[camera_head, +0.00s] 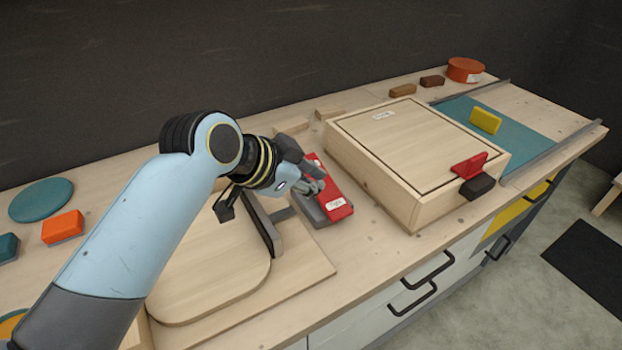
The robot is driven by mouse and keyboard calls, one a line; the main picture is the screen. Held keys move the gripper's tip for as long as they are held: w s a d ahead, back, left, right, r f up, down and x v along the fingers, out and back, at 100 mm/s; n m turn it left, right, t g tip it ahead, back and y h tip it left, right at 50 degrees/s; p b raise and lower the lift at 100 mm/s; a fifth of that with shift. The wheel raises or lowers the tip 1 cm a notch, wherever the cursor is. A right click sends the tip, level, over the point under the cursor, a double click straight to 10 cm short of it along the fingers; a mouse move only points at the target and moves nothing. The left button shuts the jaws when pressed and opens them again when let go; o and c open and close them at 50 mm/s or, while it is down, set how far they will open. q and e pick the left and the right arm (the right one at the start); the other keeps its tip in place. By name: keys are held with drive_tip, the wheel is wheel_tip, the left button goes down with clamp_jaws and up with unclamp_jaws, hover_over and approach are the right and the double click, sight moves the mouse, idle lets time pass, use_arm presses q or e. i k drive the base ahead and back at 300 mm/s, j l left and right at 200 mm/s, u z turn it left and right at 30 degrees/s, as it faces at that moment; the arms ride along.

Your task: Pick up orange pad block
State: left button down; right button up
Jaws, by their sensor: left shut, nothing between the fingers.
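An orange pad block (63,227) lies flat on the wooden counter at the left, beside a teal round disc. My left gripper (313,184) is far to its right, over the middle of the counter. The gripper is shut and empty. It is beside or just over a red block with a white label (335,203), which it partly hides; I cannot tell whether they touch. My right gripper does not show.
The teal disc (40,200) and a teal block (8,248) flank the orange block. A rounded wooden board (215,270) lies below my arm. A large wooden box (400,140) stands right of the gripper. An orange-red round piece (465,69) sits at the back right.

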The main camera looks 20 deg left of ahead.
sight(58, 229)
drive_tip(key=k, duration=1)
